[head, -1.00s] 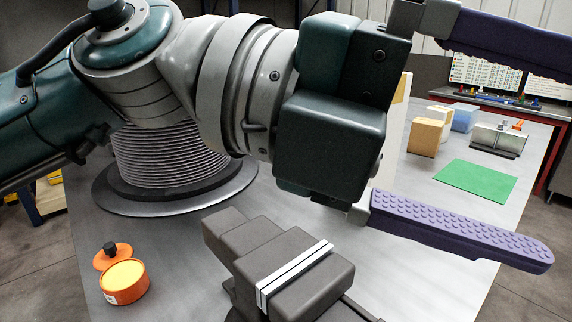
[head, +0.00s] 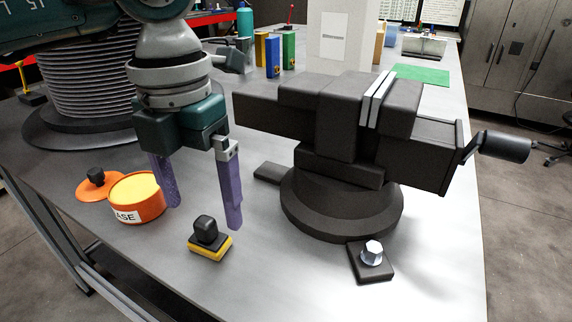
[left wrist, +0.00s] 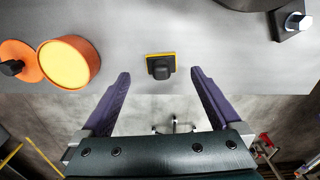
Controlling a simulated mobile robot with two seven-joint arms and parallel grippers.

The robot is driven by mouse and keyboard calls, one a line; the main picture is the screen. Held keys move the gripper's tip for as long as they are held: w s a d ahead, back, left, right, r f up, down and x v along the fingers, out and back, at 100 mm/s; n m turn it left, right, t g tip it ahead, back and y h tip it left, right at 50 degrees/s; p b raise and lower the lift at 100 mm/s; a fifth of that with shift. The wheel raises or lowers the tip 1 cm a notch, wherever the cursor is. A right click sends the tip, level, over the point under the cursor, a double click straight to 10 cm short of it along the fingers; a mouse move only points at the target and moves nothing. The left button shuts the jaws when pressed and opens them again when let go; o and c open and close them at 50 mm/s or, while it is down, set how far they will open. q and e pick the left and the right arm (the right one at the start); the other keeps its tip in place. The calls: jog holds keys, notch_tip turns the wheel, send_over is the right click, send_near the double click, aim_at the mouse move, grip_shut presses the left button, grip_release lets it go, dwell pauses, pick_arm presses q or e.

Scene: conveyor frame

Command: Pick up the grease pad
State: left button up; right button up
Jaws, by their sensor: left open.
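The grease pad (head: 208,244) is a small block with a black knob on top and a yellow layer in its base. It lies flat on the metal table near the front edge. My left gripper (head: 202,216) points down with its purple fingers apart and empty, above and behind the pad in the head view. In the left wrist view, the pad (left wrist: 161,66) sits ahead of the gap between the fingertips (left wrist: 160,73), and neither finger appears to touch it. My right gripper is not in view.
An open orange grease tin (head: 137,198) stands left of the pad, its lid (head: 98,187) beside it. A large dark vise (head: 340,215) stands to the right, with a bolt on its base lug (head: 371,262). The table front is clear around the pad.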

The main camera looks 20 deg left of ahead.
aim_at(204, 219)
pick_arm(q)
notch_tip(204, 219, down, 5)
jog(key=shift+s+d+r, duration=0.1)
jog(key=shift+s+r, duration=0.05)
jog(key=shift+c, duration=0.3)
jog(key=c, duration=1.4)
jog(key=shift+r, duration=0.15)
notch_tip(204, 219, up, 20)
jog(key=shift+f+p, duration=0.1)
jog(key=shift+p, duration=0.3)
jog(key=o, duration=0.8)
jog(key=c, duration=0.6)
